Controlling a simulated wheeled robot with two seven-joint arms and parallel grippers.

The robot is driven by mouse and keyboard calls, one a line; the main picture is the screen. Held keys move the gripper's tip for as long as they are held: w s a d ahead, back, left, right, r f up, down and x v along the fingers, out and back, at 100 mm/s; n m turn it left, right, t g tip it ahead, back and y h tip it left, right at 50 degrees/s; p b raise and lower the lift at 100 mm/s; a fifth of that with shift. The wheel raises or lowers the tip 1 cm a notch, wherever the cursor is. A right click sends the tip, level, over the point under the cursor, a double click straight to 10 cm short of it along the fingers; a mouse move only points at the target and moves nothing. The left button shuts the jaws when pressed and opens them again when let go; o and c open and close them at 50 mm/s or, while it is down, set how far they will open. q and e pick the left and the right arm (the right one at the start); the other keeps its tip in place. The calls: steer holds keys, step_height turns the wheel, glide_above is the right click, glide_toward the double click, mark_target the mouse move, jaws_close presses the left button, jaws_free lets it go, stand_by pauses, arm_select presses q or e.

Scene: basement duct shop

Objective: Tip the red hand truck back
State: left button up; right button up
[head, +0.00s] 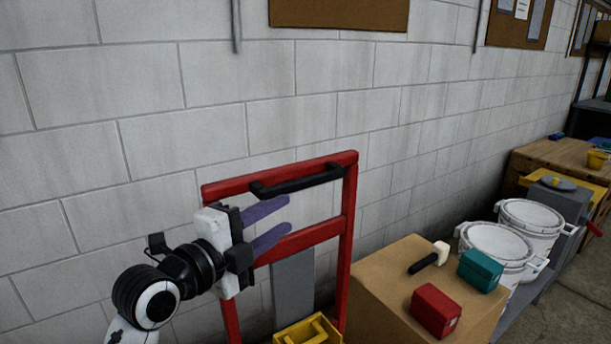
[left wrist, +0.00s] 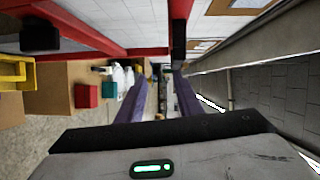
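The red hand truck (head: 348,225) stands upright by the block wall in the head view. A black grip bar (head: 297,180) runs along its top rail. My left gripper (head: 288,216) has two purple fingers spread apart with nothing between them. It is just below the grip bar and overlaps the truck's frame in the picture; I see no clear contact. In the left wrist view, which is turned sideways, the red frame (left wrist: 75,22) and black grip (left wrist: 179,42) lie beyond the open fingers (left wrist: 160,92). The truck's lower part is out of view. My right gripper is not in view.
A yellow crate (head: 309,333) is low at the truck. Right of it, a cardboard box (head: 385,290) carries a red box (head: 435,310), a teal box (head: 480,270) and a mallet (head: 430,258). White buckets (head: 495,248) and a wooden bench (head: 560,155) stand farther right. The wall is close behind.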

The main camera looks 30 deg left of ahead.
mark_target(299, 187)
arm_select(q)
steer(key=shift+m+t, duration=0.3)
steer(key=shift+m, duration=0.2)
steer(key=w+r, duration=0.1)
steer(key=w, duration=0.2)
steer(key=w+r+p, duration=0.1)
steer(key=w, duration=0.2)
steer(key=w+r+p, duration=0.1)
steer(key=w, duration=0.2)
steer(key=shift+a, duration=0.35)
steer(key=shift+w+f, duration=0.15)
steer(key=shift+w, duration=0.4)
jaws_close()
